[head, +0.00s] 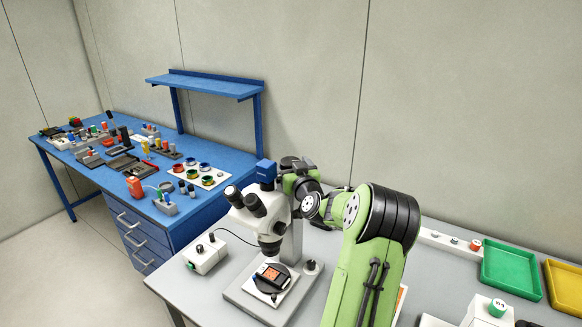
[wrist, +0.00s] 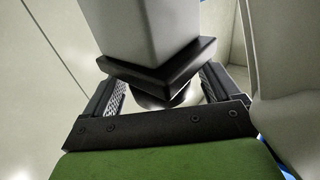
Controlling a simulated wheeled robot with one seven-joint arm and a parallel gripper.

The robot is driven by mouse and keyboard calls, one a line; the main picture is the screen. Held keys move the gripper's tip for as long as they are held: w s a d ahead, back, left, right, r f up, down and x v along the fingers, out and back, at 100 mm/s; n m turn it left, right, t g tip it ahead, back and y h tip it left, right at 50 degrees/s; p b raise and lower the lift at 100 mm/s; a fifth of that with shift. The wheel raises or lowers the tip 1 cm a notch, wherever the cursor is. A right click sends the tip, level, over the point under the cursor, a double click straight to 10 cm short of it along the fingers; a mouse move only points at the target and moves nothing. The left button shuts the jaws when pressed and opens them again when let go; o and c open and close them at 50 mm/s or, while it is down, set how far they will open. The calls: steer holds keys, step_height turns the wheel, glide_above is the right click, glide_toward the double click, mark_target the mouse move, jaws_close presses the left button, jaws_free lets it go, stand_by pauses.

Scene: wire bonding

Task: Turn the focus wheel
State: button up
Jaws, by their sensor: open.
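The stereo microscope (head: 262,215) stands upright on the grey bench, with two black-tipped eyepieces toward the left. My gripper reaches in behind its head; in the head view my arm and the microscope hide the fingertips. In the wrist view my gripper (wrist: 163,92) is open, one ridged finger on each side. A dark round part (wrist: 160,101), which looks like the focus wheel, sits between the fingers, partly hidden by a black angular block (wrist: 160,72) on the pale square column (wrist: 155,30). I cannot tell whether a finger touches it.
The pale microscope body (wrist: 285,70) is close by my right finger. A small white control box (head: 205,255) with a cable stands left of the microscope base (head: 240,292). Green (head: 510,268) and yellow (head: 565,288) trays lie at the right. A blue workbench (head: 205,212) with several parts stands behind left.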

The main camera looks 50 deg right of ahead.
steer(key=b+v, duration=0.5)
steer(key=v, duration=1)
steer(key=shift+s+a+b, duration=0.25)
steer(key=shift+s+b, duration=0.05)
steer(key=shift+b, duration=0.05)
